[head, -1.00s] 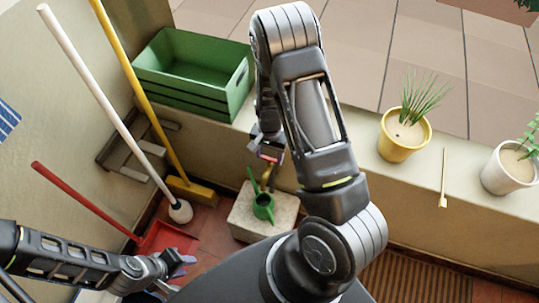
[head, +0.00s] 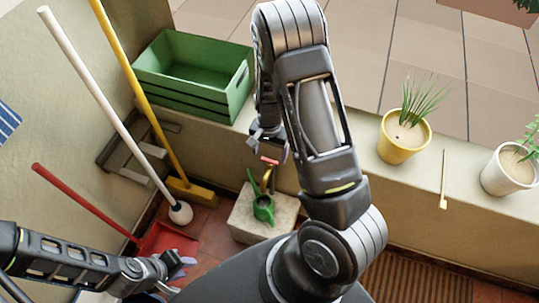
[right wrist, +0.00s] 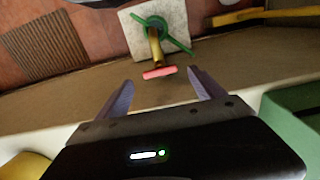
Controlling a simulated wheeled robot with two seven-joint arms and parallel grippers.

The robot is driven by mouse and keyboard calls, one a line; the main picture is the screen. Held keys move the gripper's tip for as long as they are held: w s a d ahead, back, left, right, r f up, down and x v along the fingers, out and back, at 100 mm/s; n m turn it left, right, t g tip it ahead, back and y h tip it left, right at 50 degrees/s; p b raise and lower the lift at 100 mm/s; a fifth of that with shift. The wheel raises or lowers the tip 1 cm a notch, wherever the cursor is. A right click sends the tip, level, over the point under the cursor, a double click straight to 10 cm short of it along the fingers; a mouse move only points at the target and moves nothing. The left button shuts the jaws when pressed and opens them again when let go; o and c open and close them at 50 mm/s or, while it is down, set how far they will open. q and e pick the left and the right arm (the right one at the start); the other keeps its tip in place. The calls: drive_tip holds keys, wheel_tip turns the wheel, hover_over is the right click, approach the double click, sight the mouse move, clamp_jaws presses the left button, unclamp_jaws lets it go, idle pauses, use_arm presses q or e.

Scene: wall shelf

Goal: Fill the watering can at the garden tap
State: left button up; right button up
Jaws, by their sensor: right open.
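The green watering can (head: 263,208) stands upright on a pale stone block (head: 240,222) on the floor by the low wall. It also shows in the right wrist view (right wrist: 155,22), partly behind the tap. The brass tap (head: 268,178) with its red handle (head: 269,160) is above the can; the handle (right wrist: 158,72) shows between my right fingertips in the right wrist view. My right gripper (head: 268,146) is open and empty, a little apart from the handle. My left gripper (head: 178,274) is low at the left, away from the can; its fingers are partly hidden. I cannot see any water.
A green crate (head: 178,103) and a yellow plant pot (head: 403,146) stand on the wall ledge, with a white pot (head: 507,171) further right. A yellow broom (head: 140,90), a white-handled plunger (head: 100,100) and a red dustpan (head: 170,238) are at the left.

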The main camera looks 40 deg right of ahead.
sight(263, 158)
wheel_tip(263, 158, up, 5)
drive_tip(key=shift+f, duration=0.15)
idle(0.5)
drive_tip(key=shift+w+d, duration=0.15)
drive_tip(key=shift+w, duration=0.1)
drive_tip(key=n, duration=0.1)
drive_tip(key=w+a+f+n+t, duration=0.1)
drive_tip(key=shift+w+a+f+n+t, duration=0.15)
drive_tip(key=shift+a+n+t, duration=0.15)
drive_tip(key=shift+n, duration=0.1)
drive_tip(key=s+a+f+n+y, duration=0.2)
drive_tip(key=s+a, duration=0.6)
drive_tip(key=a, duration=0.4)
drive_tip(key=s+a+f+n+g+y, duration=0.1)
drive_tip(key=s+a+f+n, duration=0.3)
drive_tip(key=s+a, duration=0.5)
drive_tip(key=a+f+y, duration=0.1)
drive_tip(key=a, duration=0.1)
drive_tip(key=shift+a+f+n, duration=0.2)
drive_tip(key=shift+a+n, duration=0.1)
drive_tip(key=shift+a, duration=0.1)
